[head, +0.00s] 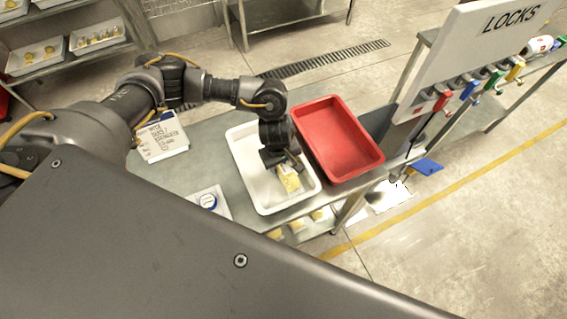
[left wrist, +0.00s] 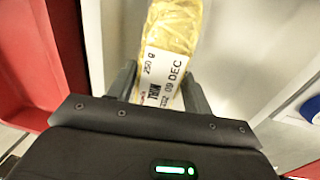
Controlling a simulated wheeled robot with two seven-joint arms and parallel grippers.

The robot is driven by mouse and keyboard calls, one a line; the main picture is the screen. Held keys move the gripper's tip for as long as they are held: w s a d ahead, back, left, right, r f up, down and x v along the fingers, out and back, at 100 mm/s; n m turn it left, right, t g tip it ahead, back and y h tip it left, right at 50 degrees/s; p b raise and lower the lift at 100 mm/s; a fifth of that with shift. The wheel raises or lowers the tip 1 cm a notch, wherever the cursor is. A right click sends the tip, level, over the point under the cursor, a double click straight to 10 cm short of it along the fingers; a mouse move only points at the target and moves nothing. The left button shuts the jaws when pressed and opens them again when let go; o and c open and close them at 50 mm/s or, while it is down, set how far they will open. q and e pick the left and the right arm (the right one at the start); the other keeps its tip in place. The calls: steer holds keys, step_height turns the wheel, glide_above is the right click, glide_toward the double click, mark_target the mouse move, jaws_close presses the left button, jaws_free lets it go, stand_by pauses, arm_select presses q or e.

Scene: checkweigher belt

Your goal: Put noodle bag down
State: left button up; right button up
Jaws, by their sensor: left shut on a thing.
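The noodle bag (head: 289,180) is a yellow pack with a white label. In the left wrist view the noodle bag (left wrist: 172,40) shows its label, with "250 g" and "09 DEC" readable. My left gripper (head: 284,166) is shut on the bag and points down inside the white tray (head: 241,179). In the left wrist view the fingers of my left gripper (left wrist: 160,88) stand on either side of the bag's labelled end. I cannot tell whether the bag touches the tray floor. My right gripper is not in view.
A red tray (head: 365,168) stands right beside the white tray on the metal table. A labelled white box (head: 163,140) and a white item with a blue ring (head: 209,201) are to the left. A "LOCKS" board (head: 470,55) rises at the right.

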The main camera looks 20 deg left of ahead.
arm_select(q)
steer(key=o, duration=1.3)
steer(key=shift+f, duration=0.1)
steer(key=shift+c, duration=0.2)
steer(key=shift+r+p, duration=0.25)
steer(key=shift+p, duration=0.05)
steer(key=shift+r+b, duration=0.25)
steer(key=shift+b, duration=0.05)
steer(key=r+b, duration=0.1)
steer(key=r, duration=0.6)
steer(key=r+b, duration=0.1)
steer(key=r, duration=0.2)
steer(key=shift+s+a+r+b, duration=0.2)
steer(key=shift+s+a+b, duration=0.1)
steer(key=shift+s+a, duration=0.1)
steer(key=shift+s+r, duration=0.1)
steer(key=shift+r, duration=0.35)
